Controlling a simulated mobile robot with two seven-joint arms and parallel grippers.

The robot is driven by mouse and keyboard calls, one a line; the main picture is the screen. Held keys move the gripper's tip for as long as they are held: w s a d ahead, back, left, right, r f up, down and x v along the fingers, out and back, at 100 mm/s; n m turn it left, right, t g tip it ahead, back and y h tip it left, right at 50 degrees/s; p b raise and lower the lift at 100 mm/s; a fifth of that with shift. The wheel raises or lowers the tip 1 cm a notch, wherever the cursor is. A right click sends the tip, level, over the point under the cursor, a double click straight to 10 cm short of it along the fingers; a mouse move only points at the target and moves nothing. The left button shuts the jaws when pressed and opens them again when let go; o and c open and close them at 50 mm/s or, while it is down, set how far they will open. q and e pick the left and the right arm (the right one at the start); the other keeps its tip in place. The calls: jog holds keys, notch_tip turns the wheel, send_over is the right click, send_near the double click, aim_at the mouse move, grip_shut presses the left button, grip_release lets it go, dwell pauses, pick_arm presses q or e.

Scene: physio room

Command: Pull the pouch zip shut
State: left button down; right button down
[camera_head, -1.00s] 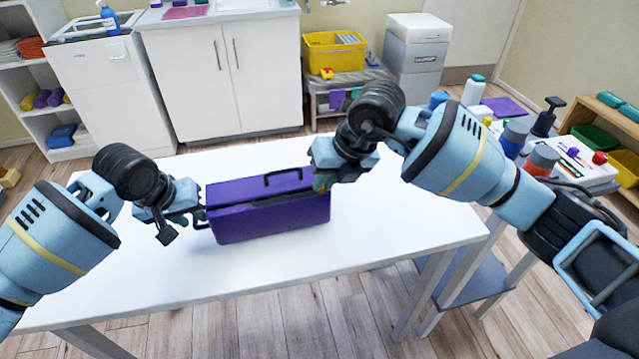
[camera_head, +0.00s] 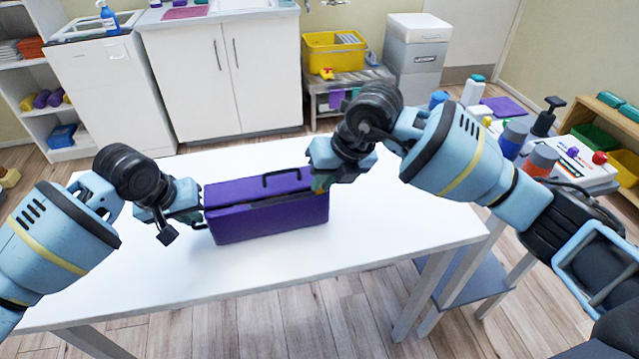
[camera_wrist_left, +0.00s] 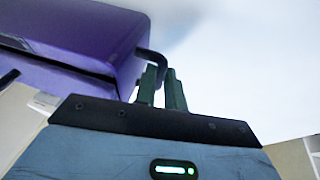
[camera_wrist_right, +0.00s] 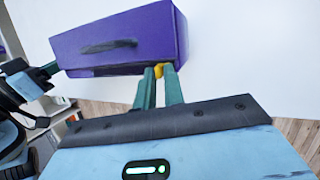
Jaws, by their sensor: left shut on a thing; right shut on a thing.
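The purple box-shaped pouch (camera_head: 270,215) lies on the white table (camera_head: 400,230), with a dark handle on its top. A dark line or gap runs along its upper front edge; I cannot tell how far the zip is closed. My left gripper (camera_wrist_left: 162,88) is shut on a dark loop (camera_wrist_left: 152,58) at the pouch's left end. My right gripper (camera_wrist_right: 160,86) is shut on a small yellow zip pull (camera_wrist_right: 158,70) at the pouch's right end.
The table is clear around the pouch. At the right, a side stand carries bottles (camera_head: 540,160) and a white box (camera_head: 580,165). White cabinets (camera_head: 225,75) and a yellow bin (camera_head: 335,55) stand behind the table.

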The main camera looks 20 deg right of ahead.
pick_arm(q)
jog(key=shift+s+f, duration=0.15)
jog(key=shift+f, duration=0.05)
pick_arm(e)
jog(key=shift+s+a+f, duration=0.1)
jog(key=shift+a, duration=6.45)
jog(key=c, duration=1.8)
grip_release()
jog(key=o, duration=0.4)
jog(key=shift+o, duration=0.2)
jog(key=shift+d, duration=0.1)
pick_arm(q)
jog(key=shift+a, duration=0.15)
pick_arm(e)
notch_tip(320, 180, up, 8)
